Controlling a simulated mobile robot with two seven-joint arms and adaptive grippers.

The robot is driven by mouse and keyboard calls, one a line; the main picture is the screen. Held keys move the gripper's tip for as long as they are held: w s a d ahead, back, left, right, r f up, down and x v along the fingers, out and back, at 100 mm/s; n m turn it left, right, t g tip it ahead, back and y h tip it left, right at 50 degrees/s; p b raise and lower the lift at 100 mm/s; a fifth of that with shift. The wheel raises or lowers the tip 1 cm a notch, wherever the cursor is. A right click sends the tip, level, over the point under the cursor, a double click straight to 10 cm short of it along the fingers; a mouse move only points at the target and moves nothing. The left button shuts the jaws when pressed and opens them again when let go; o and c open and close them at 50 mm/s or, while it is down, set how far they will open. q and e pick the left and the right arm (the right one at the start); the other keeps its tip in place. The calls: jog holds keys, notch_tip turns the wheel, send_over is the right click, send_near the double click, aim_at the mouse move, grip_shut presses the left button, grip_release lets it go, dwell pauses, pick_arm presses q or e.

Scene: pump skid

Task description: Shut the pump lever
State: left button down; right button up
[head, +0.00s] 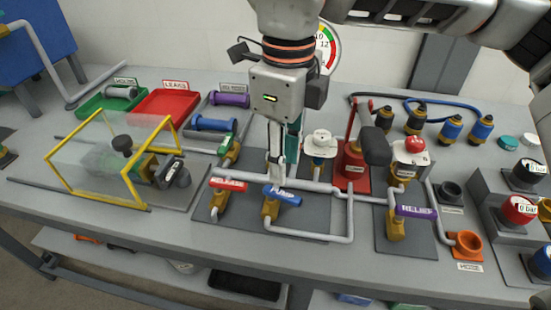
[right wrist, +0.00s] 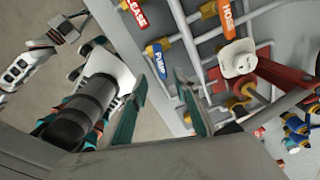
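The pump lever is a blue handle (head: 283,196) on a brass valve, at the front middle of the pump skid in the head view. In the right wrist view its blue handle (right wrist: 154,62) shows the label PUMP. My right gripper (head: 284,172) points down just above and behind this handle in the head view. In the right wrist view its two teal fingers (right wrist: 162,112) stand apart with nothing between them. I cannot tell whether a finger touches the lever. What seems to be my left gripper (right wrist: 66,28) is small at the upper left of the right wrist view.
A red release lever (head: 229,184) is left of the pump lever. A green-handled valve (head: 226,144) stands behind it. A red hand pump (head: 352,165) and a purple relief lever (head: 415,211) are to the right. Grey pipes run close around. The front table strip is clear.

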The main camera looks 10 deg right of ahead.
aim_at(284, 194)
jog(key=shift+r, duration=0.1)
notch_tip(284, 194, down, 6)
jog(key=shift+f+b, duration=0.15)
jog(key=shift+b, duration=0.25)
jog(key=shift+f, duration=0.7)
pick_arm(q)
jog(key=shift+s+f, duration=0.3)
jog(key=shift+f, duration=0.3)
pick_arm(e)
grip_shut()
